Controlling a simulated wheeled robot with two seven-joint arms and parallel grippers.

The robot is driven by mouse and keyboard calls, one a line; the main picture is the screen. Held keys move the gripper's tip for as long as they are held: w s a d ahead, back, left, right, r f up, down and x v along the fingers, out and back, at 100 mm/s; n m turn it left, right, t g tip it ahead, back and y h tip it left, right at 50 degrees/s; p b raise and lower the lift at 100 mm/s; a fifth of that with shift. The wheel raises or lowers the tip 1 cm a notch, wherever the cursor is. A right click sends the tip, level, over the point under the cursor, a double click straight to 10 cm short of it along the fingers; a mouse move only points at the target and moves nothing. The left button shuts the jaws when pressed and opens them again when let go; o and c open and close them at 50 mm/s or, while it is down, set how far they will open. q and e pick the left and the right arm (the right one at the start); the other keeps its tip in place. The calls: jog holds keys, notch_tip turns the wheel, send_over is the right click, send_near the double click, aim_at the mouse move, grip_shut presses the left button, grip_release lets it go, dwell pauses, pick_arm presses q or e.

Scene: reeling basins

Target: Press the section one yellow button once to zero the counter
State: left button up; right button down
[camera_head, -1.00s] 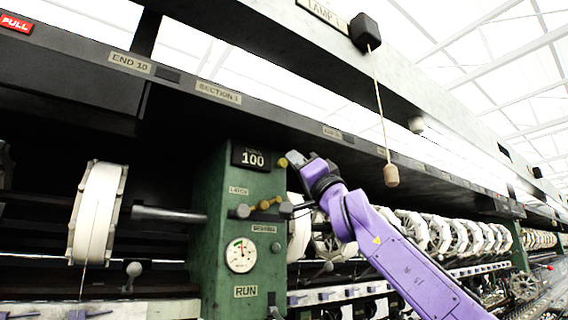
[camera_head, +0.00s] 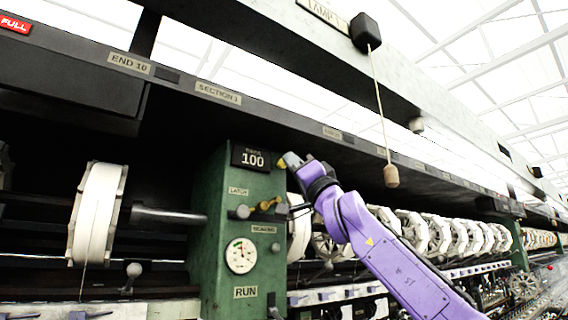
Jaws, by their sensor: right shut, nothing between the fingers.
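The counter (camera_head: 253,158) is a black box at the top of the green section one post (camera_head: 218,220) and reads 100. A small yellow button (camera_head: 282,163) shows at the counter's right side, partly hidden by my right gripper. My right gripper (camera_head: 292,160) is shut and empty, with its tip at the button. I cannot tell whether it touches or is just short of it. My purple right arm comes up from the lower right. My left gripper is not in view.
Below the counter, a brass latch (camera_head: 267,204) with knobs sticks out near my wrist. A dial gauge (camera_head: 240,256) sits lower on the post. A wooden pull (camera_head: 391,176) hangs on a cord at right. White reels (camera_head: 97,214) stand on both sides.

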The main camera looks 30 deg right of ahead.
jog(key=shift+w, duration=0.4)
dwell(0.3)
jog(key=shift+s, duration=0.9)
jog(key=s, duration=0.3)
jog(key=s+b, duration=0.1)
jog(key=s, duration=0.1)
jog(key=shift+d, duration=0.25)
jog(key=shift+w, duration=0.1)
dwell(0.6)
